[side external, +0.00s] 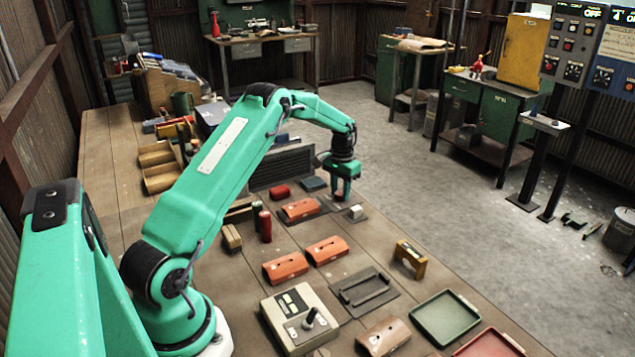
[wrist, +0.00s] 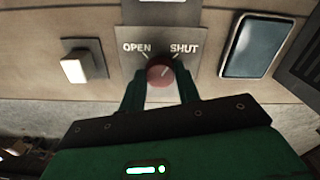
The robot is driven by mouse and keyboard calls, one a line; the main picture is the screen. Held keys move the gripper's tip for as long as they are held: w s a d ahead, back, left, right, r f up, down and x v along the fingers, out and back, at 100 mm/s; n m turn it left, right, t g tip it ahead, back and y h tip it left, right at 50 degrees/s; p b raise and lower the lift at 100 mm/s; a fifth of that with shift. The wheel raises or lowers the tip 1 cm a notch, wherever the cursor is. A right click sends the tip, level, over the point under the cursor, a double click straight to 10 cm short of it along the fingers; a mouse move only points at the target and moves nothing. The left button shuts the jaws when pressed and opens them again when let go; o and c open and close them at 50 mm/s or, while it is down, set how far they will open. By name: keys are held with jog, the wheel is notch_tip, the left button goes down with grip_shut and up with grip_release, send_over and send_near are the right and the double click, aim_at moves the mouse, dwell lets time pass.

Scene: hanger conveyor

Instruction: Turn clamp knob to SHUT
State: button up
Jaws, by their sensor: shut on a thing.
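The clamp knob (wrist: 160,73) is a small red round knob on a grey plate (wrist: 188,63) in the wrist view. The plate reads OPEN at the left and SHUT at the right, each with a short line. A pale mark on the knob seems to lean up and right, toward SHUT, but it is small. My gripper (wrist: 160,88) is shut on the knob, one green finger on each side. In the side external view my gripper (side external: 342,192) points straight down at the plate, and its fingers largely hide the knob.
A white block on a dark plate (wrist: 74,70) lies left of the knob, and a dark blue pad (wrist: 257,46) lies right. In the side external view, orange blocks (side external: 326,250), a grey control box (side external: 292,315) and a green tray (side external: 445,316) sit nearer on the bench.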

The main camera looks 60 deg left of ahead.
aim_at(340, 193)
jog(key=shift+r+m, duration=0.1)
jog(key=shift+m, duration=1.2)
jog(key=o, duration=1)
jog(key=shift+r, duration=3.9)
jog(key=shift+r, duration=0.1)
